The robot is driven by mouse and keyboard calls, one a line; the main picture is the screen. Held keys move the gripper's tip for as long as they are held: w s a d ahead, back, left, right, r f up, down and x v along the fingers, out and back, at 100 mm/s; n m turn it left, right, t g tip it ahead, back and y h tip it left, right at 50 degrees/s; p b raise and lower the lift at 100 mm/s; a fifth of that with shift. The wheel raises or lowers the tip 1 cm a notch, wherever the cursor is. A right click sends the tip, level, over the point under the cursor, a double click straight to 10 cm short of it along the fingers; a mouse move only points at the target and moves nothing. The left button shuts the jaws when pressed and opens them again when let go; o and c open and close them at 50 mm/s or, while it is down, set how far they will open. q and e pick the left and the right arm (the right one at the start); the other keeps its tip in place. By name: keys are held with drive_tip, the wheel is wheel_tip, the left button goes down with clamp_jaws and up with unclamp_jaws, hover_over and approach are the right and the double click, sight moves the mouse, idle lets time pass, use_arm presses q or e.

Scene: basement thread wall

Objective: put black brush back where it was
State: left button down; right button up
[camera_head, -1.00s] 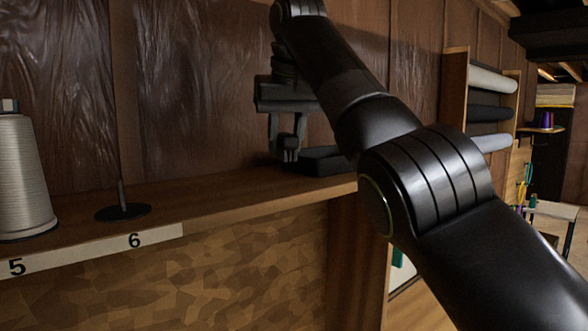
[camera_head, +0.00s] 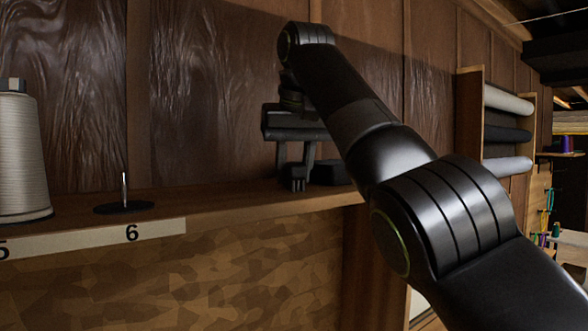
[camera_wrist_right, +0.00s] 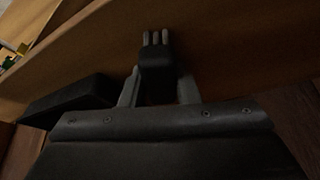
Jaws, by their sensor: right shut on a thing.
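My right gripper (camera_head: 296,180) is shut on a small dark thing at the shelf, which I take for the black brush. In the right wrist view the black brush (camera_wrist_right: 157,62) shows as a dark block with several pale prongs, between the two fingers of the right gripper (camera_wrist_right: 158,88). In the head view the brush is small and dark, and I cannot tell whether it touches the shelf. My left gripper is not in view.
A black block (camera_head: 331,172) lies on the wooden shelf (camera_head: 230,198), close right of the gripper. A black-based spindle (camera_head: 124,207) stands empty above label 6, with a pale thread cone (camera_head: 20,155) at far left. Fabric rolls (camera_head: 507,134) are at right. The shelf between spindle and gripper is clear.

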drive_tip(key=o, duration=0.6)
drive_tip(key=shift+f, duration=0.15)
drive_tip(key=o, duration=0.3)
drive_tip(key=shift+w+d+f, duration=0.1)
drive_tip(key=shift+w, duration=0.15)
drive_tip(key=shift+o, duration=0.2)
drive_tip(key=shift+s, duration=0.1)
drive_tip(key=shift+r+p, duration=0.3)
drive_tip(key=p+v, duration=0.5)
drive_tip(key=v, duration=0.7)
drive_tip(key=shift+f, duration=0.1)
